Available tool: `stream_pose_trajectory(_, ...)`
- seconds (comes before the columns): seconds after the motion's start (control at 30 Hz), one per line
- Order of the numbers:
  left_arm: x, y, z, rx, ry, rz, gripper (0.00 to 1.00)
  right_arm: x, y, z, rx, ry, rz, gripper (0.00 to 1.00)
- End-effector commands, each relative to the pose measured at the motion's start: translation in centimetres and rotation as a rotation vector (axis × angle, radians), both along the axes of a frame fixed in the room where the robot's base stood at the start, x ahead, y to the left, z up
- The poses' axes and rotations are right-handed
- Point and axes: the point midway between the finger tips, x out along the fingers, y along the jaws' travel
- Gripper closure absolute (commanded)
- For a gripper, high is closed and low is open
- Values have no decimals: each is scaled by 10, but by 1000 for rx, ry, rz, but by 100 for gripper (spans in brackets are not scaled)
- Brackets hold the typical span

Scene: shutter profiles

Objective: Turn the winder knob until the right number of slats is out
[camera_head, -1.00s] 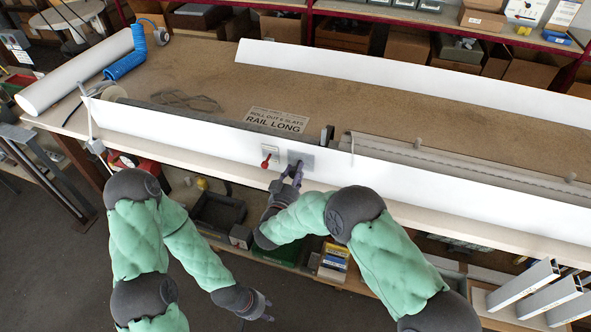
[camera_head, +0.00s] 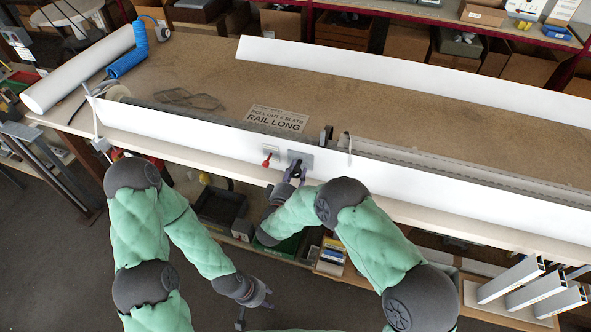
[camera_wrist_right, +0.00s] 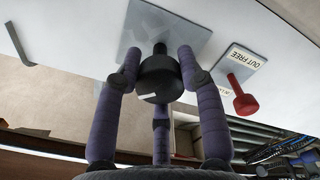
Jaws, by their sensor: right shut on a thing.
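The winder knob is a black knob (camera_wrist_right: 160,82) on a grey plate (camera_wrist_right: 165,35) on the front face of the long white panel (camera_head: 450,198). My right gripper (camera_head: 298,172) has its fingers around it; in the right wrist view the gripper (camera_wrist_right: 160,75) is closed on its sides. A grey slatted strip (camera_head: 470,168) lies behind the panel on the right; I cannot count its slats. A sign (camera_head: 278,120) on the table reads "ROLL OUT 6 SLATS RAIL LONG". My left gripper (camera_head: 262,298) hangs low, away from the table, fingers apart and empty.
A red-knobbed lever (camera_head: 267,161) sits just left of the knob, by a label (camera_wrist_right: 244,60) reading "OUT FREE". A second white rail (camera_head: 400,75) lies at the back. A white roll (camera_head: 80,70) lies far left. Bins (camera_head: 220,208) stand below the table.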

Motion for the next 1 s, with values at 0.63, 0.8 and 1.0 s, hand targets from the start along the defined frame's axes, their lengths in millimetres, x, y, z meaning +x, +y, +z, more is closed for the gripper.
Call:
stream_pose_trajectory(0.63, 0, 0, 25, 0, 0, 0, 60, 2, 3, 4, -557, 173, 5, 94)
stream_pose_trajectory(0.8, 0, 0, 29, 0, 0, 0, 60, 2, 3, 3, -664, 208, 5, 94)
stream_pose_trajectory(1.0, 0, 0, 31, 0, 0, 0, 60, 2, 3, 2, -746, 235, 5, 94)
